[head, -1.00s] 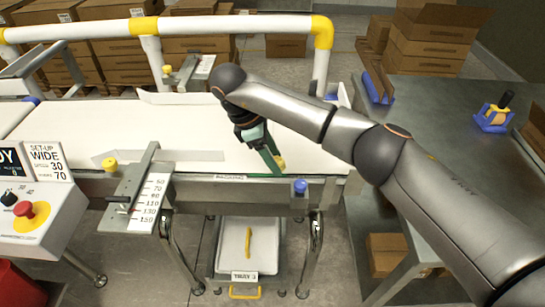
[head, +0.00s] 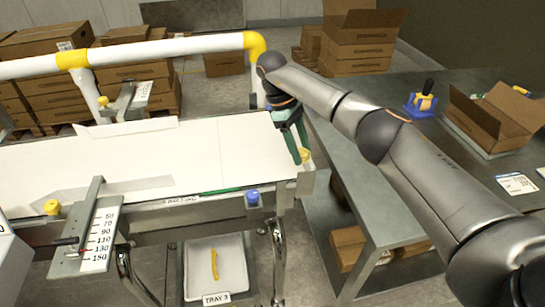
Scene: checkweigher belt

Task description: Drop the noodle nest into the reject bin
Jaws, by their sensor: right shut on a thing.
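My right gripper (head: 297,146) is over the right end of the white belt, pointing down, shut on a small yellow thing. That thing, which I take to be the noodle nest (head: 304,155), shows at the fingertips, mostly hidden by the green fingers. Whether it touches the belt end is hard to tell. No container marked as a reject bin shows now. My left gripper is out of view.
A white tray marked TRAY 3 (head: 231,278) with a yellow strip (head: 213,263) sits below the belt (head: 225,150). A steel table (head: 375,190) at right holds an open carton (head: 492,118) and a blue stand (head: 420,104). A white rail (head: 160,52) runs behind the belt.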

